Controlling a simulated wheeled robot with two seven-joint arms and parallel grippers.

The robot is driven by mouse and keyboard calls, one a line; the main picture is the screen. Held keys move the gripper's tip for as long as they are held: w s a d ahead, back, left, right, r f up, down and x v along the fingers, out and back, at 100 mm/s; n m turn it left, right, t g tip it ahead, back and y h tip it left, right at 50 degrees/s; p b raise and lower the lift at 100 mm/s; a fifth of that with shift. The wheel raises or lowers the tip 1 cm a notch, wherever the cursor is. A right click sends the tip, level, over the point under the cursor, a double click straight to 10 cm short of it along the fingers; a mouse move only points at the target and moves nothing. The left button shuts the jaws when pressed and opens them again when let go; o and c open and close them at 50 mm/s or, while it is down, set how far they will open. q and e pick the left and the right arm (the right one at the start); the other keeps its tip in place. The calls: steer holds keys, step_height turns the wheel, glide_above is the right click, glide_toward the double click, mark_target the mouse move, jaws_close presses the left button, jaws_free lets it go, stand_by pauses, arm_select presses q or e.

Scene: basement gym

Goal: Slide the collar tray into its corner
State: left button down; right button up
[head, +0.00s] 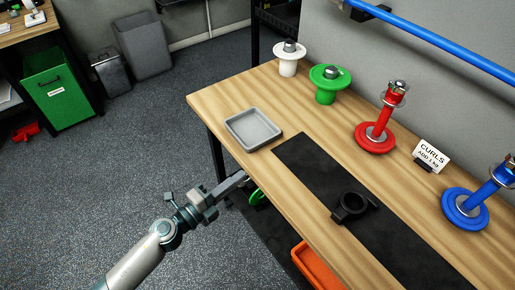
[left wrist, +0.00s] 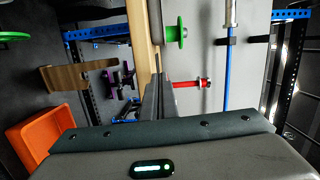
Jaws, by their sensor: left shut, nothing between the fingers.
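The collar tray (head: 271,122) is a shallow grey rectangular tray, empty, on the wooden bench (head: 245,96) near its left front edge. My left gripper (head: 242,178) is shut and empty, in front of the bench's near edge, below and to the left of the tray and apart from it. In the left wrist view its fingers (left wrist: 158,100) are together, pointing along the bench edge. My right gripper is in neither view.
A black mat (head: 312,165) with a black ring-shaped clamp (head: 352,206) lies right of the tray. White (head: 288,64), green (head: 325,92), red (head: 376,138) and blue (head: 466,208) weight stands line the back, with a sign (head: 432,154). An orange bin (head: 316,268) sits below.

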mark_target(257, 156)
arm_select(q)
steer(key=shift+s+d+r+m+h, duration=0.15)
steer(key=shift+d+r+m, duration=0.05)
steer(key=shift+r, duration=0.2)
steer(key=shift+s+d+r+m+h, duration=0.15)
steer(key=shift+d+r+m, duration=0.05)
steer(key=shift+r, duration=0.2)
steer(key=p+x, duration=0.2)
steer(key=x, duration=0.8)
steer(key=w, duration=0.1)
steer(key=w+a, duration=0.1)
steer(key=shift+w+a+f, duration=0.1)
steer(key=shift+w+a, duration=0.05)
steer(key=shift+w, duration=0.15)
steer(key=shift+w+a, duration=0.25)
steer(key=shift+w, duration=0.15)
steer(key=shift+w, duration=0.1)
